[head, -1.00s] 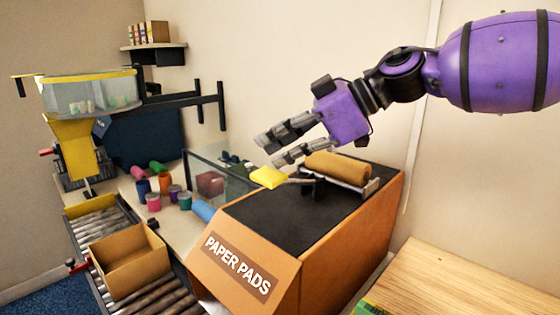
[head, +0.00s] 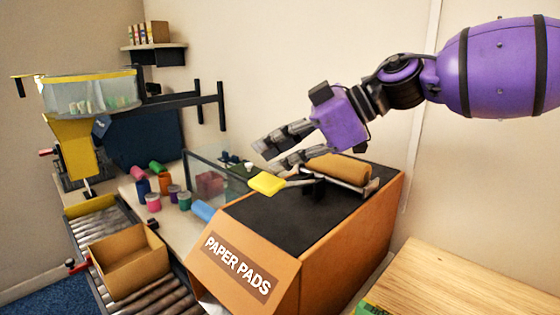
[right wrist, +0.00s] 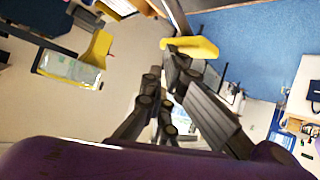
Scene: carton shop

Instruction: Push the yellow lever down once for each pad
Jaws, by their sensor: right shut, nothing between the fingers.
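The yellow lever (head: 267,184) sticks out from the dispenser labelled PAPER PADS (head: 238,267), above its black top. The lever also shows in the right wrist view (right wrist: 190,47), just beyond the fingertips. My right gripper (head: 266,158) is shut and empty. Its lower fingertip is right above the lever and appears to touch it; exact contact is hard to tell. A brown roll (head: 338,168) lies behind the lever. Something white, perhaps paper, shows at the dispenser's lower front. An open carton (head: 128,262) stands on the roller conveyor, with no pad visible in it. My left gripper is not in view.
The roller conveyor (head: 165,301) runs along the left. Several coloured jars (head: 184,200) and a glass-walled case (head: 222,170) stand behind the dispenser. A clear yellow-rimmed hopper (head: 90,93) is at far left. A wooden surface (head: 470,285) lies at lower right.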

